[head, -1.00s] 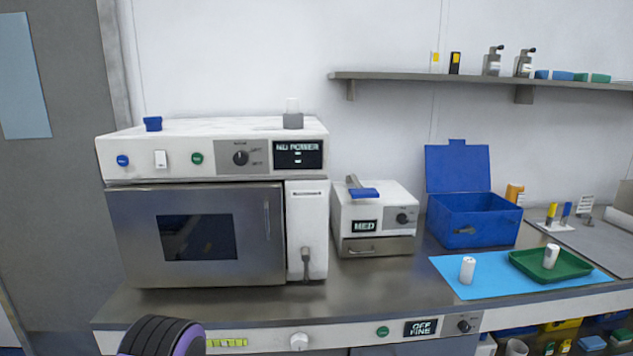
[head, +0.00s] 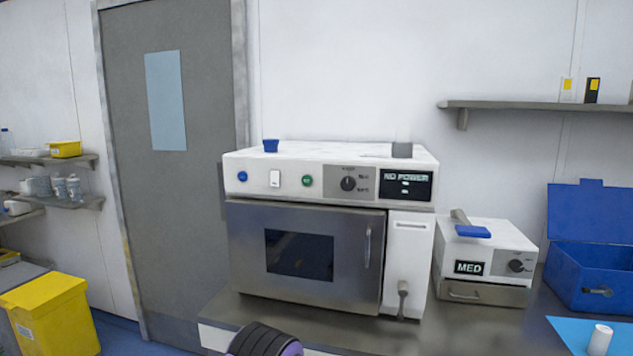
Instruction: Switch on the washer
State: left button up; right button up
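A white and steel machine (head: 305,250) with a windowed door stands on the steel counter. Its display (head: 405,185) reads "NO POWER". Its panel has a blue button (head: 242,176), a white switch (head: 275,178), a green button (head: 307,181) and a dark dial (head: 348,183). Its door looks shut. No label names it as the washer, so I cannot tell whether it is. A rounded black and purple part of my arm shows at the bottom edge. Neither gripper is in view.
A smaller white machine (head: 484,262) reading "MED" stands to the right. Beyond it are an open blue box (head: 590,250) and a white cup (head: 600,340) on a blue mat (head: 565,335). A grey door (head: 180,210) and a yellow bin (head: 50,315) are at left.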

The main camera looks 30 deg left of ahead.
aim_at(274, 175)
jog(key=z, duration=0.95)
jog(key=i, duration=0.65)
jog(key=u, duration=2.3)
